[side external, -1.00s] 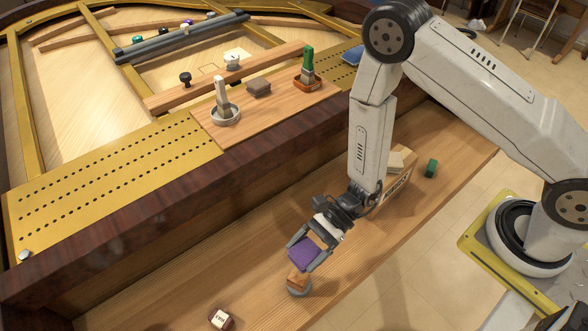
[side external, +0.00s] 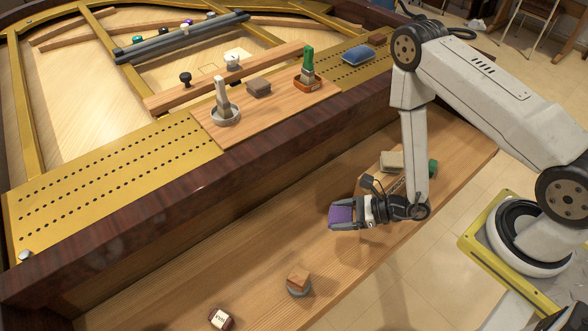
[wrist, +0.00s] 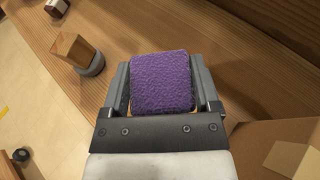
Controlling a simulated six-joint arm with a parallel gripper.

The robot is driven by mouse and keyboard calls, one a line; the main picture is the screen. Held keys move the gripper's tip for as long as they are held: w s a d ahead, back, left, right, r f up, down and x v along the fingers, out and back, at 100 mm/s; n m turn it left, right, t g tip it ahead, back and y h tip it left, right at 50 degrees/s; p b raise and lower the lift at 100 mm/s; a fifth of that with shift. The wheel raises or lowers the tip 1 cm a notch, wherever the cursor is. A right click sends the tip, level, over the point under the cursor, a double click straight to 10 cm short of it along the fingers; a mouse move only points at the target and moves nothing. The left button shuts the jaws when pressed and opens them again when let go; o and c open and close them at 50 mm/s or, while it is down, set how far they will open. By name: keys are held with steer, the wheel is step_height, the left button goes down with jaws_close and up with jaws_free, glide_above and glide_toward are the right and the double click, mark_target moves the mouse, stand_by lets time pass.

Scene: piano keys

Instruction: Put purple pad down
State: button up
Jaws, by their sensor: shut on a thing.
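The purple pad (side external: 341,217) is a fuzzy block with a thin wooden edge. My gripper (side external: 343,217) is shut on it and holds it above the wooden ledge (side external: 215,270), with the fingers pointing left. In the wrist view the pad (wrist: 161,82) sits between the two grey fingers of my gripper (wrist: 162,85), and the wooden edge shows at its lower side. How high the pad is above the ledge is hard to tell.
A wooden block on a round grey base (side external: 298,284) and a dark block with a white labelled face (side external: 221,318) stand on the ledge to the left. A cardboard box (side external: 392,160) and a green block (side external: 432,168) are behind my wrist. The ledge's middle is clear.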

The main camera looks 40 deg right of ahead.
steer(key=shift+f, duration=0.15)
glide_above(336, 238)
steer(key=shift+f, duration=2.05)
steer(key=shift+f, duration=1.8)
steer(key=shift+f, duration=0.15)
steer(key=o, duration=1.1)
steer(key=shift+c, duration=0.2)
